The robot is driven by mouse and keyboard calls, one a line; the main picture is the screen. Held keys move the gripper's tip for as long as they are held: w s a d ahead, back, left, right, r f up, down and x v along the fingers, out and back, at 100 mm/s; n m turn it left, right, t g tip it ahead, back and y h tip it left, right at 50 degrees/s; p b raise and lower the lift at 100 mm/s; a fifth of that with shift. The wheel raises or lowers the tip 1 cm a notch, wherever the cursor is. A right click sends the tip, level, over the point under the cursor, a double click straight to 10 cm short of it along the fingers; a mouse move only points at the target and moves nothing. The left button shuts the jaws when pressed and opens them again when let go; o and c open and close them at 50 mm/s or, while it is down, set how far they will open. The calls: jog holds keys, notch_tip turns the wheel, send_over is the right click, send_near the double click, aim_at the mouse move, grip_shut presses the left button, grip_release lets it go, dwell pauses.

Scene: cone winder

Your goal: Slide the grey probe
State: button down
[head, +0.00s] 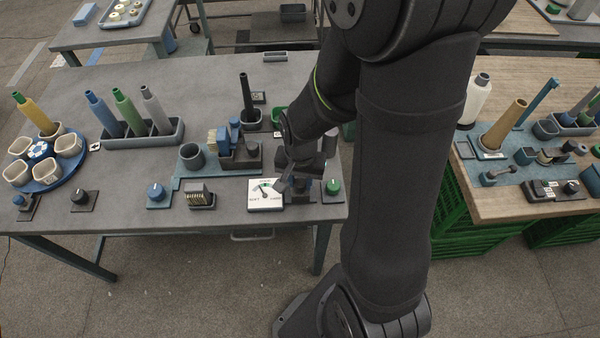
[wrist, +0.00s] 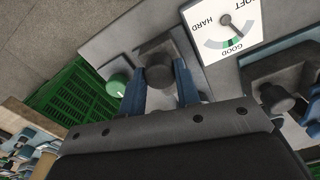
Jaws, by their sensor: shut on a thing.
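The grey probe (wrist: 158,74) shows in the wrist view as a dark grey round-topped piece on a grey block. My gripper (wrist: 160,92) has its two blue fingers on either side of it and is shut on it. In the head view my gripper (head: 301,184) is low at the front right of the grey table, and my arm largely hides the probe there. A white dial (head: 266,194) lies just left of the gripper. In the wrist view the dial (wrist: 226,30) reads SOFT, GOOD and HARD, with its needle near the green GOOD band.
A green knob (head: 332,187) stands close to the right of my gripper. Another dark knob (wrist: 277,98) on a block is near the dial in the wrist view. A blue-grey fixture (head: 192,157) with a cup stands to the left. Green crates (wrist: 80,95) are below the table edge.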

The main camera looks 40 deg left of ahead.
jog(key=shift+s+d, duration=0.15)
jog(key=c, duration=1.1)
grip_release()
jog(key=shift+o, duration=0.2)
jog(key=shift+r, duration=0.5)
notch_tip(320, 180, up, 16)
jog(key=shift+r, duration=0.2)
notch_tip(320, 180, down, 17)
jog(key=shift+f, duration=0.2)
jog(key=shift+r, duration=0.15)
